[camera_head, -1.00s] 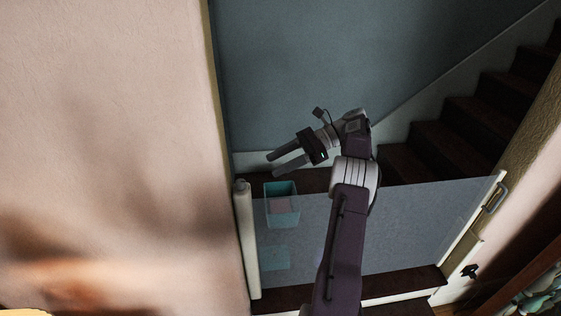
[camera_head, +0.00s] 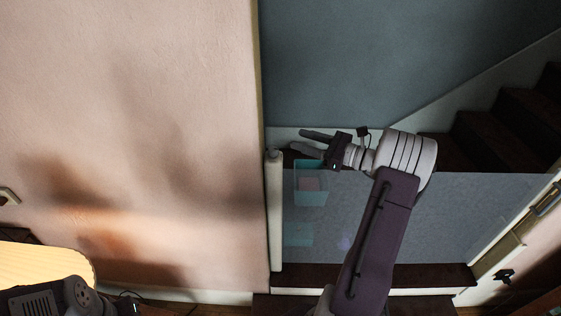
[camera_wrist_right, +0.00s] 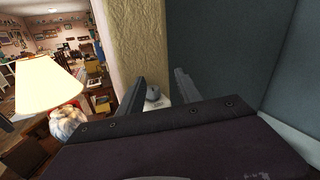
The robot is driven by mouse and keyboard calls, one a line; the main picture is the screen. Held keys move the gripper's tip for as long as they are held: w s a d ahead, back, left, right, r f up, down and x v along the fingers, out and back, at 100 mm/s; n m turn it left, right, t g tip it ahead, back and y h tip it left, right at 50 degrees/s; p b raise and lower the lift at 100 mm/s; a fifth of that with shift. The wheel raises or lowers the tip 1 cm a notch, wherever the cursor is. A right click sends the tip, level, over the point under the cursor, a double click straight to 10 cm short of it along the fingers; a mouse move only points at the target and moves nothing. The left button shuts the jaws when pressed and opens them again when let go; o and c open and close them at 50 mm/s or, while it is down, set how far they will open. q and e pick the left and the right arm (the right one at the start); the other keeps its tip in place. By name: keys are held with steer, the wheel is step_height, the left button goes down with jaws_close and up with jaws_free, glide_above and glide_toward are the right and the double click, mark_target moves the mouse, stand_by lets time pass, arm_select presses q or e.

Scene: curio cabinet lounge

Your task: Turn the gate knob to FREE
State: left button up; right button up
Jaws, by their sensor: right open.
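The gate is a grey see-through mesh panel (camera_head: 400,215) across the stair foot, with a pale upright post (camera_head: 274,215) at its left end. The small grey knob (camera_head: 273,154) is on top of the post. My right gripper (camera_head: 297,140) is open and empty, its fingers pointing left, just right of the post top in the picture. In the right wrist view the knob (camera_wrist_right: 153,93) shows between the fingers (camera_wrist_right: 159,78), apparently beyond their tips. A small pale label is by it, too small to read. My left gripper is not in view.
A teal bin (camera_head: 310,196) stands behind the mesh. A pinkish wall (camera_head: 150,120) is left of the post, and dark stairs (camera_head: 505,125) rise at right.

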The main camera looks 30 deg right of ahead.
mark_target(277, 153)
steer(key=s+a+f+m+t+h+b, duration=0.25)
steer(key=s+f+m+b, duration=0.2)
steer(key=f, duration=0.25)
steer(key=shift+n+g+h, duration=0.25)
steer(key=shift+g+h, duration=0.1)
steer(key=shift+h, duration=0.1)
steer(key=x, duration=0.3)
steer(key=r+x, duration=0.1)
steer(key=x, duration=0.4)
steer(key=shift+w+a+r+p, duration=0.2)
steer(key=shift+w+p, duration=0.05)
steer(key=shift+p, duration=0.1)
steer(key=shift+w+a, duration=0.1)
steer(key=shift+w, duration=0.4)
jaws_close()
steer(key=shift+d+n+g+y, duration=0.25)
steer(key=shift+n+g+y, duration=0.25)
steer(key=shift+n+y, duration=0.4)
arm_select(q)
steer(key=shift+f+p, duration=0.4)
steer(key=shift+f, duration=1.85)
arm_select(e)
steer(key=shift+w+n+g+y, duration=0.15)
steer(key=shift+n+g+y, duration=0.55)
steer(key=shift+y, duration=0.6)
